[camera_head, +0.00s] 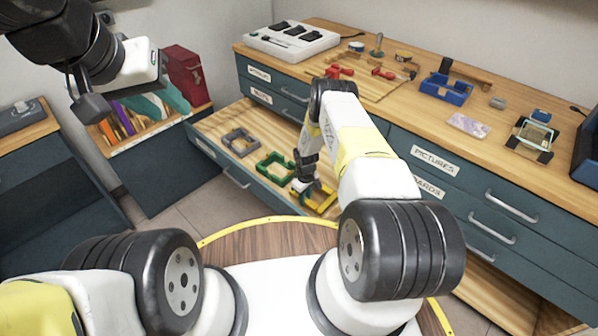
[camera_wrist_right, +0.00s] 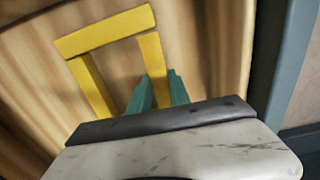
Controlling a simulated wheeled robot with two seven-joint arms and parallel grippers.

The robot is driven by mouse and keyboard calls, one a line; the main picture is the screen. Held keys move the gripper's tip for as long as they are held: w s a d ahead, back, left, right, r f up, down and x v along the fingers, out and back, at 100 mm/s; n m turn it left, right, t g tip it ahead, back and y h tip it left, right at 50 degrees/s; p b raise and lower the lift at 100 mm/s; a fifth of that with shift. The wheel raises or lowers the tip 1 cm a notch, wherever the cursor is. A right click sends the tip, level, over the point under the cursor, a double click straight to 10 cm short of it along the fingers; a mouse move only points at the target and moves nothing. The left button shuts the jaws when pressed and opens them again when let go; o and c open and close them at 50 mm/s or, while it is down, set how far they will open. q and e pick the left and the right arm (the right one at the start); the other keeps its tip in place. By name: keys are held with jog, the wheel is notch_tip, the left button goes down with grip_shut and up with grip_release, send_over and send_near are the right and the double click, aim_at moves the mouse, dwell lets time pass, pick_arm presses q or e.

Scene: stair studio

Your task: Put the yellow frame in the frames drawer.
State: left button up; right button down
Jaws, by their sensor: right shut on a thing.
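The yellow frame (camera_head: 326,203) is in the open wooden drawer (camera_head: 212,122), at its near right end, partly hidden by my right gripper (camera_head: 302,186). In the right wrist view the yellow frame (camera_wrist_right: 107,33) is a square outline over the wood floor. The teal fingers of my right gripper (camera_wrist_right: 160,92) are shut on one of its bars. I cannot tell whether the frame touches the drawer floor. A grey frame (camera_head: 238,143) and a green frame (camera_head: 274,166) lie in the same drawer. My left gripper (camera_head: 161,100) is at upper left, its teal fingers apart and empty.
The dark blue cabinet has closed drawers labelled PICTURES (camera_head: 435,160) and more below. Its top holds a white device (camera_head: 291,41), a blue holder (camera_head: 446,89) and red items. A red box (camera_head: 184,72) and an organiser with coloured folders stand behind my left gripper.

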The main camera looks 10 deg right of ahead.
jog(key=shift+f, duration=0.15)
dwell(0.6)
jog(key=c, duration=1.1)
grip_release()
jog(key=shift+r, duration=4.05)
